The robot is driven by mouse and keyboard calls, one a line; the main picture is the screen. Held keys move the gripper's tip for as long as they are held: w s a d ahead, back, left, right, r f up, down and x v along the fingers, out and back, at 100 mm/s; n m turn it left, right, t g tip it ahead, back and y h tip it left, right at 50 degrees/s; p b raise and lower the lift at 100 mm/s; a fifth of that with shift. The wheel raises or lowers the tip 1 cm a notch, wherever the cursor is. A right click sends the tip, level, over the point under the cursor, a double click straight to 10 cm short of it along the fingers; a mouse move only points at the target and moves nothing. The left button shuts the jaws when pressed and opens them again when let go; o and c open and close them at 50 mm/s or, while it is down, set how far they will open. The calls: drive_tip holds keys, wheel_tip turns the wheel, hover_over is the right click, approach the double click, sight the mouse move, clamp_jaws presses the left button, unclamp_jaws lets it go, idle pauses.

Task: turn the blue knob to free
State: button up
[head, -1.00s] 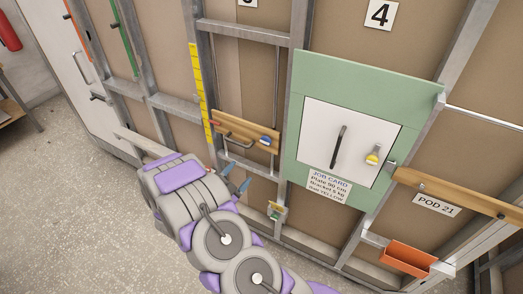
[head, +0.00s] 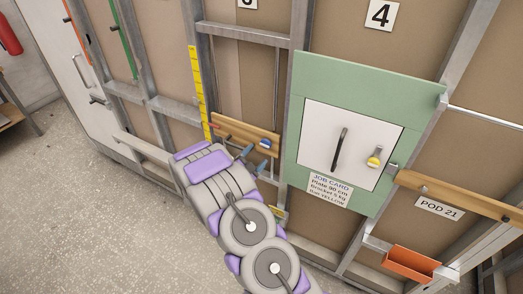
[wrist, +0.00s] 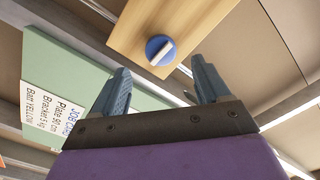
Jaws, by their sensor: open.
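The blue knob (wrist: 160,50) is a round disc with a pale raised bar across it, set on a wooden board (wrist: 190,18). In the head view the knob (head: 265,143) is at the right end of the same board (head: 235,132). My gripper (wrist: 158,85) is open and empty in the wrist view, its two fingers apart. The knob shows beyond and between the fingertips, with no visible contact. In the head view my gripper (head: 252,160) is just below and left of the knob. Any marking for the free position cannot be made out.
A job card (head: 329,189) hangs below the door. Metal studs frame the wall. The floor (head: 90,230) at left is clear.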

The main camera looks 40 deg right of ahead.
sight(264, 147)
drive_tip(key=shift+b+x, duration=0.35)
drive_tip(key=shift+x, duration=2.45)
drive_tip(key=c, duration=1)
drive_tip(key=shift+c, duration=0.2)
drive_tip(key=shift+n+p, duration=0.5)
drive_tip(key=o, duration=1)
drive_tip(key=shift+o, duration=0.2)
drive_tip(key=shift+a, duration=0.1)
drive_tip(key=p+v, duration=0.2)
drive_tip(key=v, duration=1.5)
